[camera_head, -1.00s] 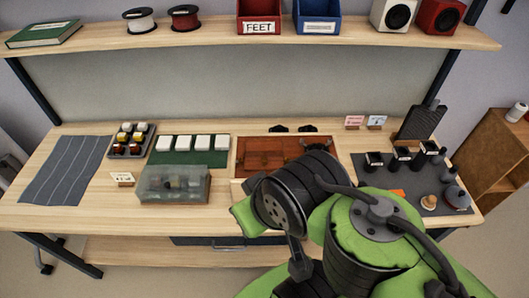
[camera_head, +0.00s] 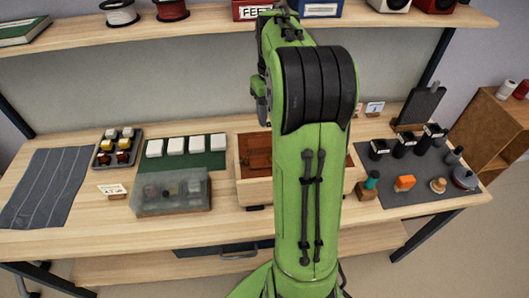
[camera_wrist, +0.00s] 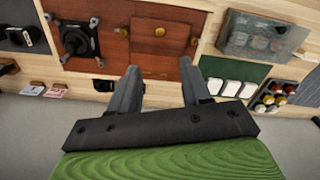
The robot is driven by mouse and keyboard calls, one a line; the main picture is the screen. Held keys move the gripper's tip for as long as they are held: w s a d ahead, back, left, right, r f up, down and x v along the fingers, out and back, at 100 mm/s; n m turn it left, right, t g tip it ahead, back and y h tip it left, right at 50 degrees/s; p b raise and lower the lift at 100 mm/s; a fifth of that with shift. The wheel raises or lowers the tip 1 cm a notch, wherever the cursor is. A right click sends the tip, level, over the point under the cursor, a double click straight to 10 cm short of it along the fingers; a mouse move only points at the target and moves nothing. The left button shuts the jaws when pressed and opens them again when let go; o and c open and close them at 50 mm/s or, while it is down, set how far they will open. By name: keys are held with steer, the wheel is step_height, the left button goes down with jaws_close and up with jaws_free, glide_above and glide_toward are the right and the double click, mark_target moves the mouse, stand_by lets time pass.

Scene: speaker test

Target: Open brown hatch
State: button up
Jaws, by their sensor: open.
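The brown hatch (camera_wrist: 152,52) is a reddish-brown wooden panel with small brass-coloured knobs, set in a pale wooden frame in the bench. It lies flat and looks closed. In the head view, my arm hides much of the hatch (camera_head: 257,150), leaving mainly its left part visible. My gripper (camera_wrist: 160,72) is open in the wrist view. Its two grey fingers are apart with nothing between them, and their tips overlap the hatch's edge in the picture. I cannot tell the height gap. In the head view my arm hides the fingers.
A black fitting (camera_wrist: 75,40) sits on the brown panel. A clear-lidded box (camera_head: 171,191) and a green mat with white blocks (camera_head: 187,146) are left of the hatch. A grey mat (camera_head: 405,192) with dark containers is right. The shelf (camera_head: 210,32) spans above the bench.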

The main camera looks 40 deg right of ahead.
steer(key=b, duration=0.3)
glide_toward(269, 148)
steer(key=s+a+f, duration=0.1)
steer(key=f, duration=0.1)
steer(key=s+a+f, duration=0.1)
steer(key=s+f, duration=0.1)
steer(key=s+a+f, duration=0.1)
steer(key=f, duration=0.1)
steer(key=shift+s+a, duration=0.1)
steer(key=shift+s, duration=0.05)
steer(key=shift+c, duration=0.3)
jaws_close()
